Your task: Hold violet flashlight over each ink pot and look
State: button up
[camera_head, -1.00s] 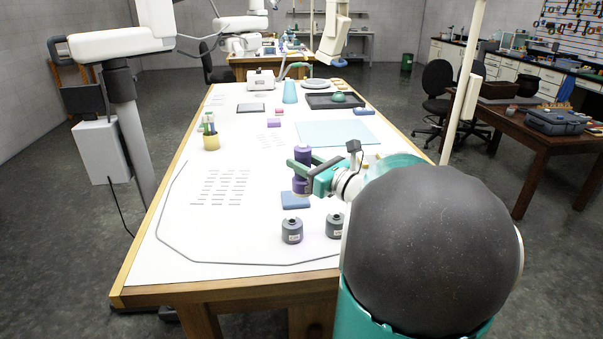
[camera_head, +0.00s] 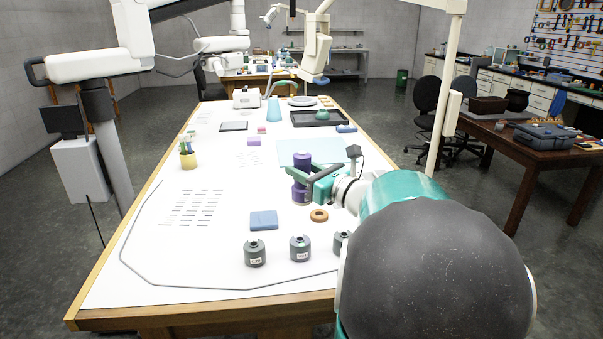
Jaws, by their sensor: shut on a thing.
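My gripper (camera_head: 301,176) is shut on the violet flashlight (camera_head: 301,192) and holds it upright above the table, behind the ink pots. Three grey ink pots with dark tops and white labels stand in a row near the front edge: the left pot (camera_head: 255,252), the middle pot (camera_head: 300,248) and the right pot (camera_head: 342,241). My arm partly hides the right pot. The flashlight is not directly over any pot in this view. I cannot make out any light from it on the pots.
A blue folded cloth (camera_head: 263,221) and a brown ring (camera_head: 319,215) lie behind the pots. A yellow pen cup (camera_head: 188,160) stands at the left. A grey cord (camera_head: 190,287) runs along the front. A pale blue mat (camera_head: 290,148) and black tray (camera_head: 318,119) lie farther back.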

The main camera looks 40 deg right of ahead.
aim_at(302, 187)
jog(key=shift+s+a+r, duration=0.2)
jog(key=shift+a+r, duration=0.05)
jog(key=shift+r, duration=0.05)
jog(key=shift+w+a+f, duration=0.1)
jog(key=shift+d+f, duration=0.3)
jog(key=shift+d, duration=0.05)
jog(key=shift+a+f, duration=0.1)
jog(key=shift+f, duration=1.05)
jog(key=shift+a+f, duration=0.2)
jog(key=shift+f, duration=0.2)
jog(key=shift+d+f, duration=0.1)
jog(key=shift+f, duration=0.05)
